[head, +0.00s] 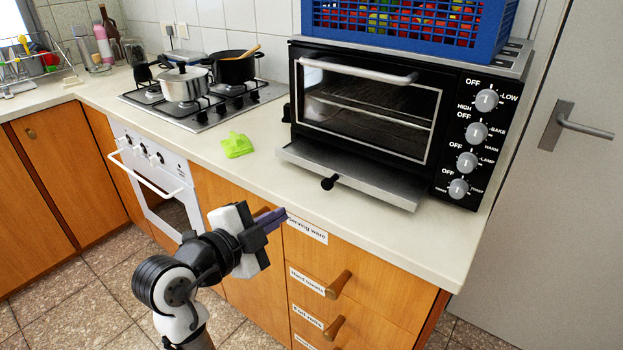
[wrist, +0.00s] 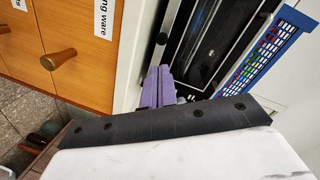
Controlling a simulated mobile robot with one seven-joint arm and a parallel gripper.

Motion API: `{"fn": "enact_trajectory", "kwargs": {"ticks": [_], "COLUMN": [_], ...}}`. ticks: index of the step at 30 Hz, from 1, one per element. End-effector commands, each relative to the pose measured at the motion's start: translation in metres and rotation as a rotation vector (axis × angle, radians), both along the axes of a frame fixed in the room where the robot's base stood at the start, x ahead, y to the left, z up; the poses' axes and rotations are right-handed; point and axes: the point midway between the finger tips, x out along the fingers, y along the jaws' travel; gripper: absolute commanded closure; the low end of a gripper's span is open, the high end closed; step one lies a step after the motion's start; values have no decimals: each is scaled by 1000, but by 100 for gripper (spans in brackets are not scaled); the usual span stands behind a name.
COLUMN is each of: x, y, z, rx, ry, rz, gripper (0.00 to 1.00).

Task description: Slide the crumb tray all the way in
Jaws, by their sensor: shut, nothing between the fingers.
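The crumb tray (head: 350,174) is a flat metal tray under the door of the black toaster oven (head: 365,105). It sticks out from the oven's base over the counter, with a small black knob (head: 329,183) at its front. My gripper (head: 280,216) is in front of the counter edge, lower and to the left of the tray, apart from it. Its purple fingers (wrist: 157,88) are closed together and empty. In the wrist view they point toward the oven, and part of the tray is hard to make out behind them.
A blue crate (head: 410,28) of colourful items sits on the oven. A green cloth-like item (head: 237,145) lies on the counter left of the tray. A stove with pots (head: 186,84) stands farther left. Drawer knobs (head: 338,285) stick out below the counter. The counter front is clear.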

Motion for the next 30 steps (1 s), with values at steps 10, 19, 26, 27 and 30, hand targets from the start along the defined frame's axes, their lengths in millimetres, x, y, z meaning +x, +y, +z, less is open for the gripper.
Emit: {"fn": "enact_trajectory", "kwargs": {"ticks": [10,19,26,27,30], "x": [-6,18,57,63,78], "y": [5,-13,-42,-46,-57], "z": [15,6,-8,-10,-13], "rx": [478,496,495,495,496], "ry": [-196,-204,-203,-205,-206], "rz": [-117,-128,-129,-128,-127], "gripper": [100,100,100,100,100]}}
